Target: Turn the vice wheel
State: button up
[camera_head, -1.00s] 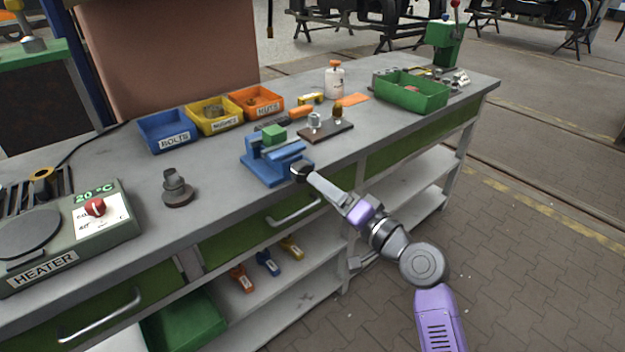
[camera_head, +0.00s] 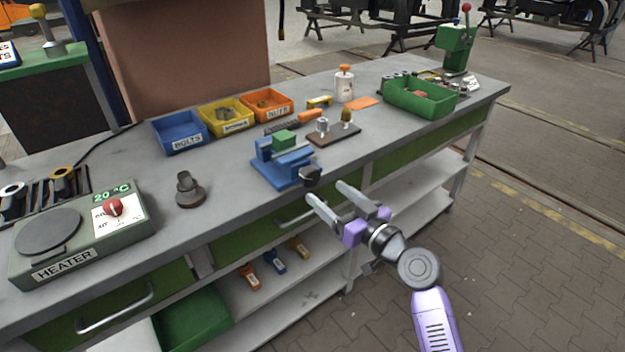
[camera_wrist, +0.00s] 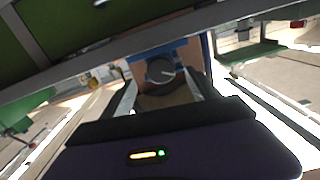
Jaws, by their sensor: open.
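The blue vice (camera_head: 283,172) stands at the front edge of the workbench and has a green block (camera_head: 285,139) at its jaws. Its dark round wheel (camera_head: 310,175) faces out over the front edge. My gripper (camera_head: 329,193) is open and empty, just in front of the wheel and apart from it. In the wrist view the wheel (camera_wrist: 161,70) shows ahead, between my two spread fingers, with a pale mark on its face. The blue vice body (camera_wrist: 150,53) is partly hidden behind it.
A dark stand (camera_head: 335,135) with small parts is right of the vice. Blue, yellow and orange bins line the back. A drawer handle (camera_head: 300,210) sits below the vice.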

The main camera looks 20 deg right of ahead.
aim_at(311, 181)
jog(key=p+x, duration=0.1)
jog(key=x, duration=0.6)
jog(key=c, duration=1.4)
jog(key=shift+f+m, duration=0.1)
jog(key=shift+m, duration=0.3)
jog(key=shift+a+m+b, duration=0.1)
jog(key=shift+m+b, duration=0.3)
jog(key=shift+m, duration=0.5)
jog(key=m, duration=0.3)
jog(key=shift+m, duration=0.3)
jog(key=m+p, duration=0.1)
jog(key=m, duration=0.4)
jog(key=shift+s+a+m, duration=0.1)
jog(key=shift+m, duration=0.2)
